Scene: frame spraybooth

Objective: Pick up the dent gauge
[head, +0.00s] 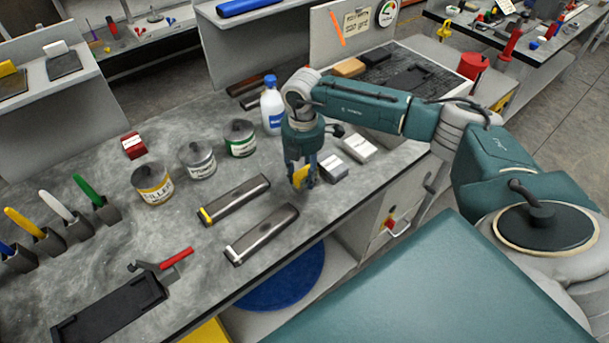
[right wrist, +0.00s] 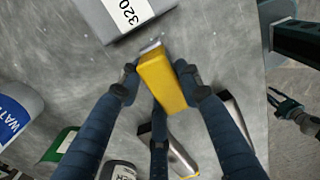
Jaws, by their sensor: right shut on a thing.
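The dent gauge, a small yellow block with a metal edge, shows between the fingers of my right gripper (head: 304,184) in the head view (head: 299,175). In the right wrist view the gauge (right wrist: 162,82) sits between the fingertips of the right gripper (right wrist: 159,73), which is shut on it. The gripper points down near the bench's front edge; I cannot tell whether the gauge still touches the bench. My left gripper (right wrist: 289,106) shows small at the right of the wrist view, fingers apart and empty. It is out of the head view.
A grey block marked 320 (right wrist: 112,15) lies close beside the gauge. Two long sanding bars (head: 262,234) lie left of the gripper. A white-blue bottle (head: 271,106) and several cans (head: 240,138) stand behind. The bench front left of the bars is partly clear.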

